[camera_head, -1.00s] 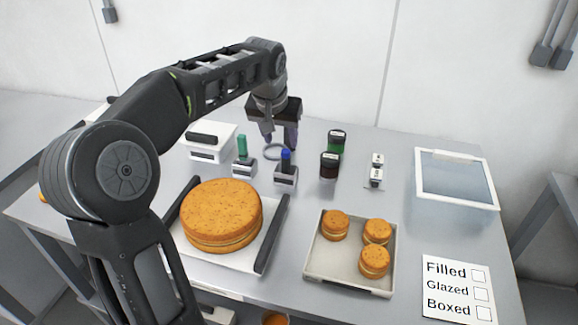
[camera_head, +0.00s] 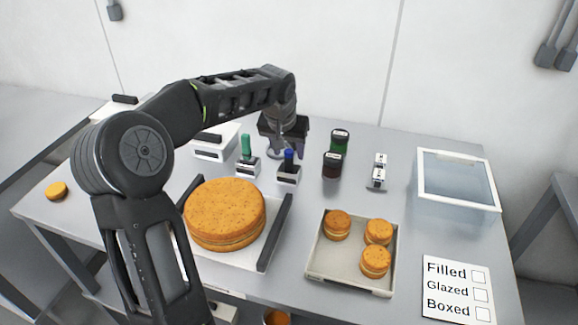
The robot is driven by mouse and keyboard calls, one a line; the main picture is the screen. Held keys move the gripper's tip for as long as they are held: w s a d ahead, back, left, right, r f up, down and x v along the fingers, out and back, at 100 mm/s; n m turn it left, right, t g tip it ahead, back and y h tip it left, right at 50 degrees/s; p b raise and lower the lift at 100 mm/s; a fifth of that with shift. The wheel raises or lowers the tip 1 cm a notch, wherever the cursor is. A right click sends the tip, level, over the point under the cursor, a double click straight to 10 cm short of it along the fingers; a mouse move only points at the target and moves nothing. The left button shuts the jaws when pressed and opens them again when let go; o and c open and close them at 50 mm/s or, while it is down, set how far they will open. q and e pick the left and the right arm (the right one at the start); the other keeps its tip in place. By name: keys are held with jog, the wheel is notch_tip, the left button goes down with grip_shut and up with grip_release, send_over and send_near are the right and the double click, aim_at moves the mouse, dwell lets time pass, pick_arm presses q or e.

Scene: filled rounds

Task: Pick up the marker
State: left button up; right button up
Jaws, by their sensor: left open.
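A blue marker (camera_head: 289,157) stands upright in a small holder (camera_head: 288,176) near the middle of the table. A green marker (camera_head: 246,145) stands upright in a similar holder (camera_head: 247,167) to its left. My left gripper (camera_head: 289,150) points down with its fingers apart, at the blue marker's upper end. I cannot tell whether the fingers are around the marker or just behind it. My right gripper is not in view.
A large round cake (camera_head: 224,212) sits on a tray in front of the holders. A tray (camera_head: 351,283) with three small filled rounds is front right. Dark jars (camera_head: 332,165) stand right of the blue marker. A clear-lidded box (camera_head: 457,182) and a checklist card (camera_head: 458,291) are at right.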

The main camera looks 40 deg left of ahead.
pick_arm(q)
jog(key=shift+w+a+f, duration=0.1)
jog(key=shift+w+f, duration=0.1)
jog(key=shift+f, duration=0.35)
jog(key=shift+c, duration=0.4)
grip_shut()
dwell(1.0)
